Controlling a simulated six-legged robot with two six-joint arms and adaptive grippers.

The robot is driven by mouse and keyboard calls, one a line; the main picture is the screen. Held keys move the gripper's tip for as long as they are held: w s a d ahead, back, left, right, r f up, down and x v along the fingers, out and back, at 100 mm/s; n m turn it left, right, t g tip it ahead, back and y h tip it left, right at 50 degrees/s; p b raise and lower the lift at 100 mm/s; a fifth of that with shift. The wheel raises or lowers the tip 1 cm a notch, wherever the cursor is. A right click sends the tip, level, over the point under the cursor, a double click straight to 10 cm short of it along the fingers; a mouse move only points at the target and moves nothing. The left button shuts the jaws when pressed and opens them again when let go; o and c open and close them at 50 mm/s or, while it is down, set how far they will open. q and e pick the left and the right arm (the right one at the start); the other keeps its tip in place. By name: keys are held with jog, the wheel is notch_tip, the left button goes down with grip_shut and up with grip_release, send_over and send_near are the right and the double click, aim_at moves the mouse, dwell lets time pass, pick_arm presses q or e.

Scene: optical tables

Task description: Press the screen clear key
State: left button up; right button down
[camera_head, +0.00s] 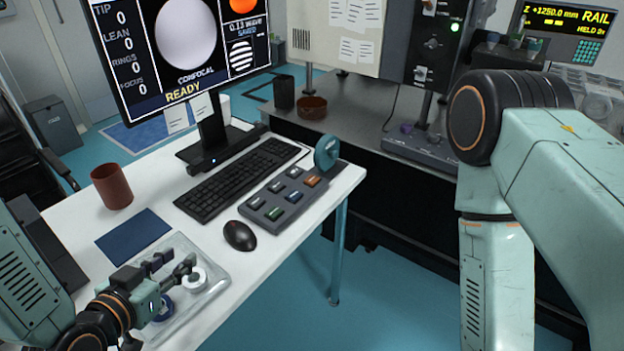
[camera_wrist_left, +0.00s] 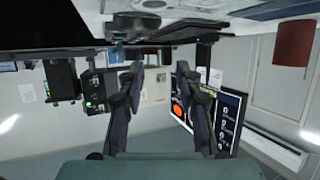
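A grey key pad (camera_head: 285,196) lies on the white desk, right of the keyboard. It has two rows of keys, among them a green key (camera_head: 275,213), a blue key (camera_head: 294,196) and an orange key (camera_head: 312,181). The key labels are too small to read, so I cannot tell which is the screen clear key. My left gripper (camera_head: 171,267) is over the clear tray at the desk's near side, left of and apart from the pad. In the left wrist view its two fingers (camera_wrist_left: 158,88) are spread with nothing between them. My right gripper is out of view.
A black mouse (camera_head: 239,236) and keyboard (camera_head: 242,178) lie near the pad. A teal disc (camera_head: 327,153) stands behind it. The clear tray (camera_head: 217,265) holds ring-shaped parts. A brown cup (camera_head: 112,187), blue mat (camera_head: 134,236) and monitor (camera_head: 190,45) reading READY are farther left.

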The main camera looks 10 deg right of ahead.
pick_arm(q)
grip_shut()
dwell(1.3)
